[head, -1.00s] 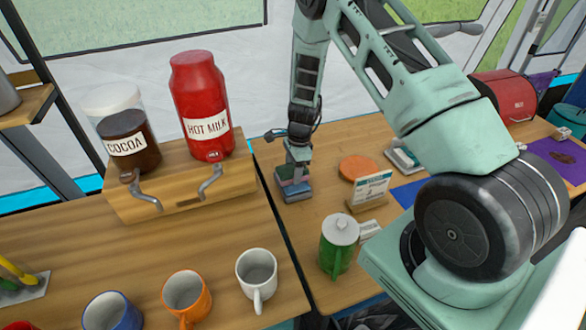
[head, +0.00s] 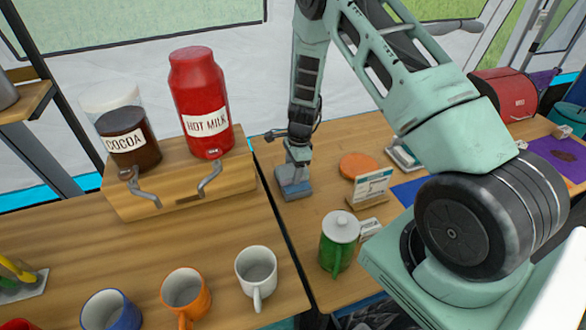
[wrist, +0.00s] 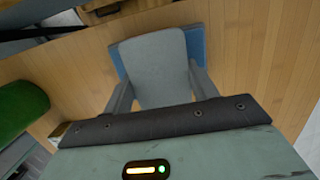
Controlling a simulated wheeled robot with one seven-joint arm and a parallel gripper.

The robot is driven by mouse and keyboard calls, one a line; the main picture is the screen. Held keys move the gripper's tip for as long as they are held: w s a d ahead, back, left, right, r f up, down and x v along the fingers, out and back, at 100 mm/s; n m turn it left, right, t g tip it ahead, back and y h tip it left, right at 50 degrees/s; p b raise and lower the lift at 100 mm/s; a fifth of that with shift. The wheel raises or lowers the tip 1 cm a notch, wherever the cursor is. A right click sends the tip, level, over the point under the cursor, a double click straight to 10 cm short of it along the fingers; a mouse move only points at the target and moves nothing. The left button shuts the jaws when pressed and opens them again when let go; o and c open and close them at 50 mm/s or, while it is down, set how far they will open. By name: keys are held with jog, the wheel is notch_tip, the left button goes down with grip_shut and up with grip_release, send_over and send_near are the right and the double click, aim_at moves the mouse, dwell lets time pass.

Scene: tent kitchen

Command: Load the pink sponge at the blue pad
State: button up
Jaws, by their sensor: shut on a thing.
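My gripper (head: 294,170) is at the back left of the right-hand table, beside the drink stand. In the wrist view its fingers (wrist: 160,75) are shut on a grey block (wrist: 152,62). A blue block (wrist: 197,44) shows behind and under the grey one. In the head view the grey and blue pieces blur together low at the gripper. I cannot tell whether they touch the table. No pink sponge can be made out now. A flat blue pad (head: 408,193) lies on the table to the right, partly hidden by my arm.
The stand with cocoa and red hot milk (head: 203,105) dispensers is close on the left. A purple pad (head: 562,150) is far right.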

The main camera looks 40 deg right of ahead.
aim_at(292, 171)
jog(key=shift+r, duration=0.1)
dwell(0.3)
jog(key=shift+r+p, duration=2.85)
jog(key=shift+r, duration=0.65)
jog(key=shift+f, duration=0.1)
jog(key=shift+s+a+n, duration=0.3)
jog(key=shift+a+n, duration=0.15)
jog(key=shift+n, duration=0.25)
jog(key=s+a+r+n+g+h, duration=0.1)
jog(key=s+a+n, duration=0.6)
jog(key=n, duration=1.2)
jog(key=shift+s+a+r+n+g+h, duration=0.15)
jog(key=shift+s+r+n+g+h, duration=0.35)
jog(key=shift+s+r, duration=0.4)
